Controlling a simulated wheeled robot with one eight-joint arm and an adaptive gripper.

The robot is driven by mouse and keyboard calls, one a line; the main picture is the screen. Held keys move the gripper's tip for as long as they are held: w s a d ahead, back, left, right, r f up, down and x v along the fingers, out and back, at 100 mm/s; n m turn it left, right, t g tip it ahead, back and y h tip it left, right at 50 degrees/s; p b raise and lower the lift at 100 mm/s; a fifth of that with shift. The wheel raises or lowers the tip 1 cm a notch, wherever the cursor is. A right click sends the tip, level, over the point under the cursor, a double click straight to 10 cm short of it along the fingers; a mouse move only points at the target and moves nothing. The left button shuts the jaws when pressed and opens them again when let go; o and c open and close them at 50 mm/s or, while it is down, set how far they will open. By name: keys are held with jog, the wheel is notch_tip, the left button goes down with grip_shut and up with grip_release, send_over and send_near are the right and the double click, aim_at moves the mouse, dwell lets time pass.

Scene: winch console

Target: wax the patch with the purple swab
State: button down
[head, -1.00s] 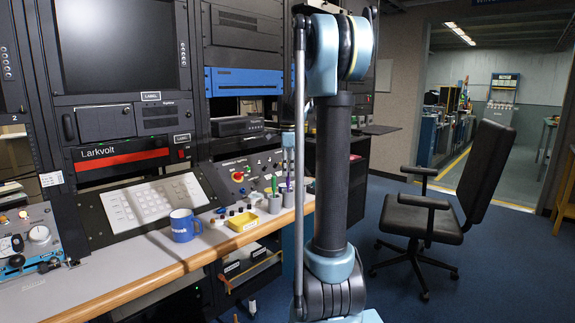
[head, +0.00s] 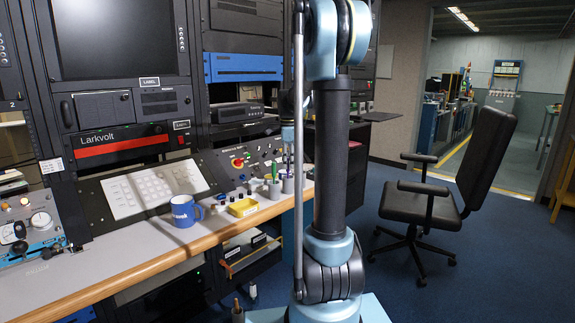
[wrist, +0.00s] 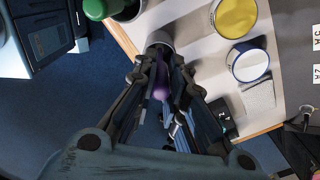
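The purple swab (wrist: 161,92) shows between the fingers of my gripper (wrist: 162,72) in the wrist view. The fingers stand apart on either side of it, with the left finger nearest; I see no clear grip. A grey cup (wrist: 160,39) lies just beyond the fingertips, and the swab appears to stand in it. In the head view my gripper (head: 288,145) points down over the purple swab and its grey cup (head: 288,185) at the console's right end, partly behind my arm. I cannot tell which surface is the patch; a small grey textured square (wrist: 259,95) lies on the desk.
A green swab (head: 274,172) stands in a neighbouring cup (head: 275,188). Yellow (wrist: 236,17) and white-and-blue (wrist: 248,63) round containers are near the fingers. An office chair (head: 430,200) stands right.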

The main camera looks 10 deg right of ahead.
jog(key=shift+r, duration=0.1)
jog(key=shift+r, duration=4.9)
